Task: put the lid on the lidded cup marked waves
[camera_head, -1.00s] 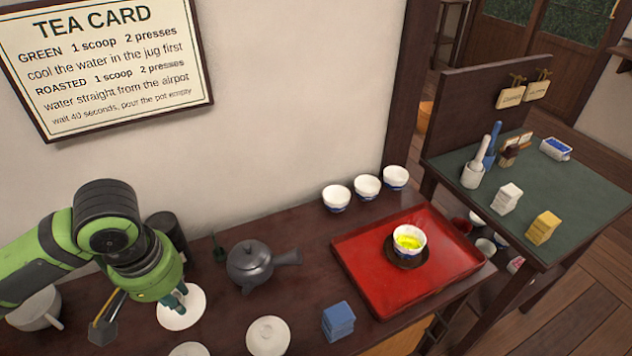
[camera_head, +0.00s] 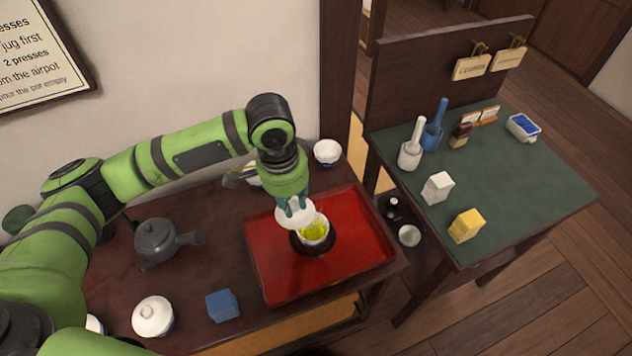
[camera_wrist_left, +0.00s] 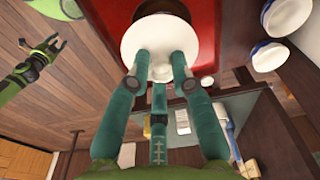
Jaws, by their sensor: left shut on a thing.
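My left gripper (camera_head: 294,204) is shut on a white round lid (camera_head: 291,214). It holds the lid tilted over the back left of an open white cup (camera_head: 314,244) with yellow-green tea in it. That cup stands on a dark saucer (camera_head: 328,252) on the red tray (camera_head: 270,272). In the left wrist view the lid (camera_wrist_left: 159,34) lies at the fingertips and hides the cup. I cannot make out a wave mark on the cup. My right gripper (camera_wrist_left: 52,47) shows small in the left wrist view, away to the left; its jaws are unclear.
A dark teapot (camera_head: 158,240) stands left of the tray. A lidded white cup (camera_head: 153,318) and a blue block (camera_head: 222,306) are near the front edge. A white cup (camera_head: 327,153) stands behind the tray. The green side table (camera_head: 520,180) is to the right.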

